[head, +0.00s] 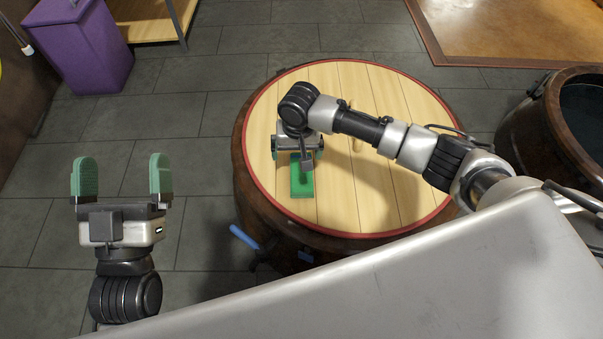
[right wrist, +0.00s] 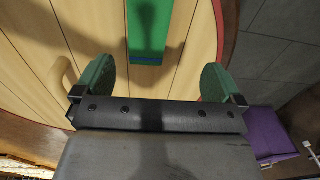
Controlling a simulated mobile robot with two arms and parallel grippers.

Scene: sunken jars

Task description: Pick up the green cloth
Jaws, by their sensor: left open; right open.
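The green cloth (head: 302,182) is a small flat green rectangle lying on a round, red-rimmed wooden lid (head: 400,95). My right gripper (head: 298,152) is over the lid at the cloth's far end, and partly hides it. In the right wrist view the cloth (right wrist: 150,25) is a green strip with a blue near edge. It lies beyond the open, empty jaws (right wrist: 157,68), roughly in line with the gap between them. I cannot tell the height above the lid. My left gripper (head: 121,178) is open and empty over the floor, left of the lid.
The lid covers a dark round jar (head: 239,150). Its handle (right wrist: 62,72) shows in the right wrist view. Another dark jar (head: 520,135) stands at right. A blue-handled thing (head: 243,237) is at the lidded jar's near left side. A purple bin (head: 85,45) stands far left.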

